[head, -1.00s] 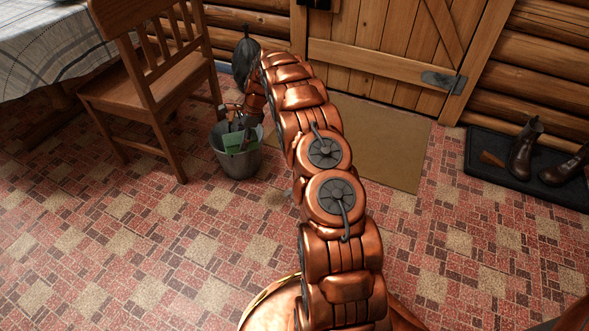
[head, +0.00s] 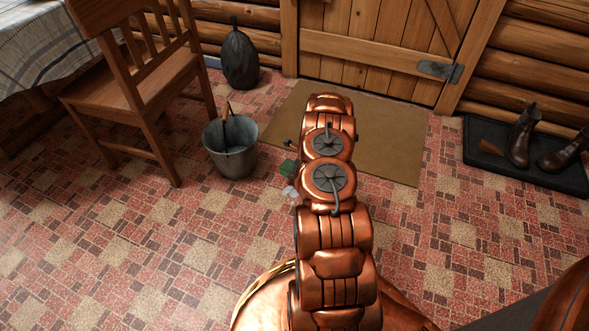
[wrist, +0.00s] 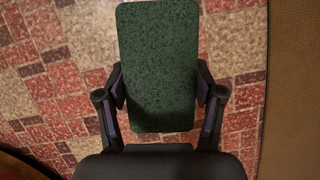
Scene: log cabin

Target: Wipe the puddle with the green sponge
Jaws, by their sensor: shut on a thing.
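The green sponge (wrist: 158,60) is gripped between the two dark fingers of my gripper (wrist: 160,88) in the wrist view, its broad speckled face toward the camera. Patterned tile floor shows below it; I cannot tell whether the sponge touches it. In the head view a small part of the sponge (head: 288,167) shows left of my arm, which hides most of the gripper. A small pale, shiny patch (head: 290,192), likely the puddle, lies on the tiles just nearer than the sponge. My arm may hide part of it.
A metal bucket (head: 231,160) stands to the left, beside a wooden chair (head: 150,95). A tan doormat (head: 385,150) lies before the door, right of the sponge. Boots (head: 522,140) stand on a dark tray at the right. The front left floor is clear.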

